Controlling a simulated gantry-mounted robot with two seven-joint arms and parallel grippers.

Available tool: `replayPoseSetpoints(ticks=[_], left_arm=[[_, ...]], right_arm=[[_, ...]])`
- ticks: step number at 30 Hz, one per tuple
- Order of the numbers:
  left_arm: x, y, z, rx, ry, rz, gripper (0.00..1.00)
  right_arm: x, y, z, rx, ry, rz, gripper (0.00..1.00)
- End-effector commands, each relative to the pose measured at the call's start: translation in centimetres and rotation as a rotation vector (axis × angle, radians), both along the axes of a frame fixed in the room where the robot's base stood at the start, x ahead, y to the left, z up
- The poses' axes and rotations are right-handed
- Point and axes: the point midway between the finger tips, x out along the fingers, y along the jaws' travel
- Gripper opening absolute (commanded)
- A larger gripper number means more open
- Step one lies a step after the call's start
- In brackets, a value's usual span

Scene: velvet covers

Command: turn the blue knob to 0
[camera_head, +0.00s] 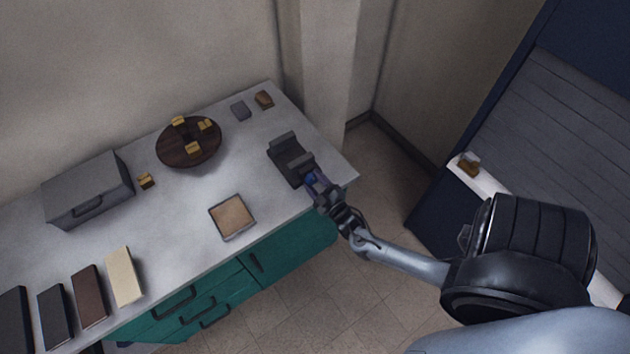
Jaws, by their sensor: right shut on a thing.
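The blue knob (312,180) shows as a small patch of blue at the front of a dark grey device (287,155) on the right end of the counter. My right gripper (316,184) is at the knob and shut on it, covering most of it. The knob's marking and its setting cannot be read from here. My left gripper is not in view.
The grey counter (175,238) holds a round wooden tray (172,157) with small yellow blocks, a grey box (88,190), a framed tan square (232,217) and several book-like slabs at lower left. Teal drawers (215,292) are below. A wall corner stands behind the device.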

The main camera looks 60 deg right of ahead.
Motion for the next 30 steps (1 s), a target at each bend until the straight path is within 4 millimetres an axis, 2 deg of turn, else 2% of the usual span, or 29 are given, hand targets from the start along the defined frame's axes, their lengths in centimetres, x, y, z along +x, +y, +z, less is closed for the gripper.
replayPoseSetpoints(ticks=[12, 13, 18, 30], left_arm=[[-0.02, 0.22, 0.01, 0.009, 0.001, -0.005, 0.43], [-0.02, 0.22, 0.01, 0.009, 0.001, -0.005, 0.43], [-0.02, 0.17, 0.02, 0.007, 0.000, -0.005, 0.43], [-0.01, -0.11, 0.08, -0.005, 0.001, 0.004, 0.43]], right_arm=[[0.04, -0.01, 0.06, -0.009, 0.002, 0.001, 0.20], [0.04, -0.01, 0.06, -0.009, 0.002, 0.001, 0.52], [0.03, -0.01, 0.05, -0.008, 0.002, 0.000, 0.76], [-0.57, 0.28, -0.04, -0.007, 0.004, 0.001, 0.76]])
